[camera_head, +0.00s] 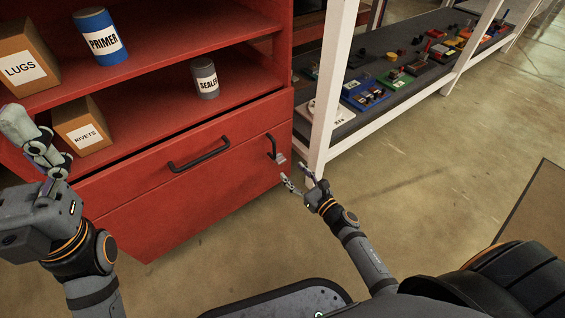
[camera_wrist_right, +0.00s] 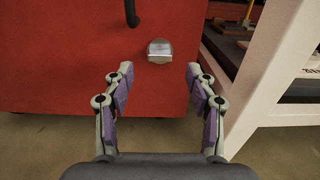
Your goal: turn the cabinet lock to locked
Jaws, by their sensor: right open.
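The cabinet lock (camera_head: 280,157) is a small silvery piece low on the red cabinet's front, near its right edge and just below a short black handle (camera_head: 271,146). In the right wrist view the lock (camera_wrist_right: 159,50) has a rounded top and a flat lower part. Which way it is turned I cannot tell. My right gripper (camera_head: 297,177) is open and empty, in front of and a little below the lock, apart from it. In its wrist view the fingers (camera_wrist_right: 160,75) stand wide on either side below the lock. My left gripper (camera_head: 38,145) is by the shelves at the left, its jaws unclear.
The red cabinet (camera_head: 205,193) holds a LUGS box (camera_head: 25,58), a PRIMER can (camera_head: 100,36), a RIVETS box (camera_head: 82,125) and a SEALER can (camera_head: 205,78). A long black handle (camera_head: 199,155) juts out. A white rack post (camera_head: 331,85) stands close right of the lock.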

